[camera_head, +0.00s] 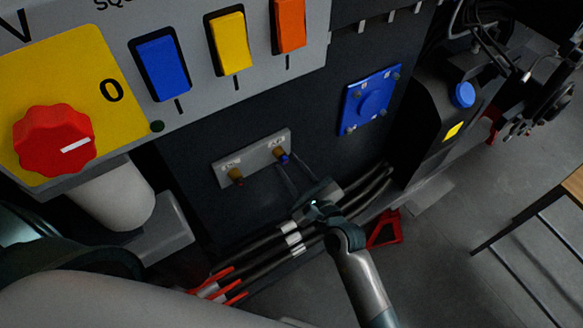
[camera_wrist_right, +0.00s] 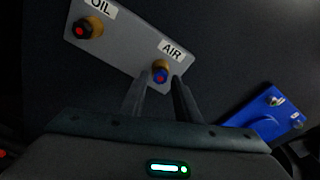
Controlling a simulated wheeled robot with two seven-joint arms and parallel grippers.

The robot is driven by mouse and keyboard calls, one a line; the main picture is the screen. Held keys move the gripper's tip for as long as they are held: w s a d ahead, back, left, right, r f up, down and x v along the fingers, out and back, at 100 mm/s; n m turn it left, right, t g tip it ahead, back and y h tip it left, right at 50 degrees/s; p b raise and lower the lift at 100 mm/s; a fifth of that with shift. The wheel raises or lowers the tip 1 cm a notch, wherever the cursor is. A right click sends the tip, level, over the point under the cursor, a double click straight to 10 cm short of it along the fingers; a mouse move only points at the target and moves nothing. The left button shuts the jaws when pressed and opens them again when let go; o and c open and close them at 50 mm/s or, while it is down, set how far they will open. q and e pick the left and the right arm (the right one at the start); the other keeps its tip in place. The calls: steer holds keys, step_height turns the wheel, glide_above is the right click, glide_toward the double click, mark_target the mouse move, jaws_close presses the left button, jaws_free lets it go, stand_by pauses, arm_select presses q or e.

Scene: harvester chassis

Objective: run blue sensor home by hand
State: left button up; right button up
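The blue sensor (camera_head: 283,158) sits at the brass fitting marked AIR, on the right of a grey plate (camera_head: 252,157) on the dark chassis side. In the right wrist view the blue sensor (camera_wrist_right: 160,76) shows a small reddish centre, with brass behind it. I cannot tell whether it is fully seated. My right gripper (camera_head: 293,164) reaches up to it from below right. In the right wrist view the two fingers of the right gripper (camera_wrist_right: 161,80) are apart, with the sensor between their tips and a gap visible on each side. My left gripper is out of sight.
A brass OIL fitting with a red end (camera_head: 236,176) is left of AIR. Hoses (camera_head: 290,238) run below. A blue flanged cover (camera_head: 372,98) is up right. Above is a panel with a red knob (camera_head: 54,139) and coloured rockers. Floor lies open at right, before a wooden table (camera_head: 572,182).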

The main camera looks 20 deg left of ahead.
jaws_close()
steer(key=shift+m, duration=0.8)
steer(key=m+g, duration=0.1)
steer(key=m, duration=0.4)
steer(key=shift+w+y, duration=0.1)
steer(key=shift+y, duration=0.2)
steer(key=m, duration=0.3)
steer(key=shift+a+y, duration=0.1)
steer(key=shift+y, duration=0.2)
steer(key=m, duration=0.4)
steer(key=shift+g+y, duration=0.4)
steer(key=shift+c, duration=1.3)
jaws_free()
steer(key=shift+m, duration=0.9)
steer(key=o, duration=0.5)
